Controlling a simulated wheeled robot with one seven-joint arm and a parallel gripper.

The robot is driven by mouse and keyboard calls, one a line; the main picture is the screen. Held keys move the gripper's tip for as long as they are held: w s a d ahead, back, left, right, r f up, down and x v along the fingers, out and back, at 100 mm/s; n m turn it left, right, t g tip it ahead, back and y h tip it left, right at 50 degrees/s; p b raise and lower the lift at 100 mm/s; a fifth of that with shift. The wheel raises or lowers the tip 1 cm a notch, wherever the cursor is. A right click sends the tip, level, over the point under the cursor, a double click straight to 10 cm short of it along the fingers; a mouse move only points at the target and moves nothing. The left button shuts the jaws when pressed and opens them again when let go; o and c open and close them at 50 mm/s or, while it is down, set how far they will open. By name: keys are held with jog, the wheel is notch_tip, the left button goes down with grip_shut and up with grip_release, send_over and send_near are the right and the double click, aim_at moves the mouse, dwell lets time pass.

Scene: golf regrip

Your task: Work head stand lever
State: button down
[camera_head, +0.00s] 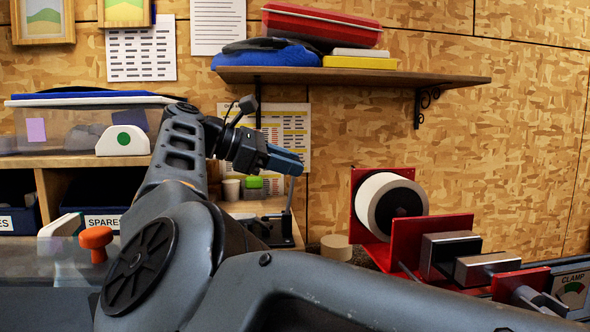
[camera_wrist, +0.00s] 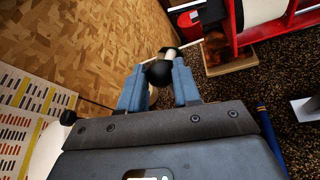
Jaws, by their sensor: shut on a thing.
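My gripper (camera_head: 285,160) is at the end of my arm, left of centre in the head view, with blue fingers. In the wrist view my gripper (camera_wrist: 158,80) has its two fingers on either side of a round black knob (camera_wrist: 158,72), and it is shut on that knob. A pale piece (camera_wrist: 168,53) shows just beyond the knob. In the head view a thin dark upright lever rod (camera_head: 290,195) rises from a small black stand (camera_head: 279,233) to just below my fingers. The knob itself is hidden by the fingers there. The stand's lower part is partly hidden by my arm.
A red clamp machine with a white roll (camera_head: 380,205) and metal blocks (camera_head: 450,250) stands right. A round wooden piece (camera_head: 336,247) lies between. A shelf (camera_head: 360,76) overhangs behind. Cups (camera_head: 231,189) and a green-topped item (camera_head: 253,186) stand behind the arm. An orange knob (camera_head: 96,242) is left.

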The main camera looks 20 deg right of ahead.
jog(key=shift+w+a+f, duration=0.15)
jog(key=shift+a+f, duration=0.15)
jog(key=shift+a, duration=0.2)
jog(key=shift+f, duration=0.15)
jog(key=c, duration=1.1)
grip_release()
jog(key=shift+c, duration=0.2)
jog(key=o, duration=0.3)
jog(key=shift+o, duration=0.2)
jog(key=shift+r, duration=0.2)
jog(key=v, duration=0.7)
jog(key=shift+a+r, duration=0.15)
jog(key=shift+a, duration=0.15)
